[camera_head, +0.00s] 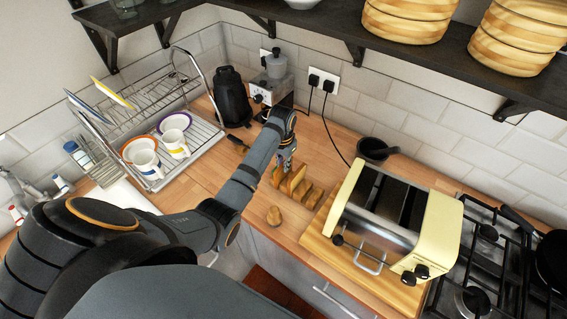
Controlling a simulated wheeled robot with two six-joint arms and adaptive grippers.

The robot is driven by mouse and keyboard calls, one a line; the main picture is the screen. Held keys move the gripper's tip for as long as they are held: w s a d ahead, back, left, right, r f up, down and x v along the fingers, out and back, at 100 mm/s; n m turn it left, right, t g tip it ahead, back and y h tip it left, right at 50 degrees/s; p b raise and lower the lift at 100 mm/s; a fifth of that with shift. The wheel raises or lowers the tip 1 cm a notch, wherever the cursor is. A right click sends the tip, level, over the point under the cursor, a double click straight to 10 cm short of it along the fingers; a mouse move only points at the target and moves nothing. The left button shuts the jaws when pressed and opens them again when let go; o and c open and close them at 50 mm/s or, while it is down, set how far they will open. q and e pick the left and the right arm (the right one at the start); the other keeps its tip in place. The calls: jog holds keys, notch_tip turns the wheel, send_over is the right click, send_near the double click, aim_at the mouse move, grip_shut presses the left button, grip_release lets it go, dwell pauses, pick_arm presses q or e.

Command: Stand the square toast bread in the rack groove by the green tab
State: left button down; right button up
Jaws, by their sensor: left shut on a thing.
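My left gripper (287,163) reaches in from the left and points down over the wooden rack (312,196) on the counter. It is shut on what looks like the square toast bread (293,179), a tan slice at the rack's left end. The gripper and arm partly cover the slice. I cannot tell whether it stands in a groove or is held just above one. I cannot make out the green tab. My right gripper is not in view.
A small brown bread-like piece (274,215) lies in front of the rack. A cream toaster (435,235) on a wooden board stands close on the right. A black pan (375,149) sits behind. A dish rack (205,137) is at left, a gas hob (490,262) at far right.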

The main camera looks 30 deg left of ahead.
pick_arm(q)
jog(key=c, duration=1.3)
grip_release()
jog(key=shift+r, duration=0.1)
notch_tip(320, 180, up, 7)
jog(key=shift+s+r, duration=0.15)
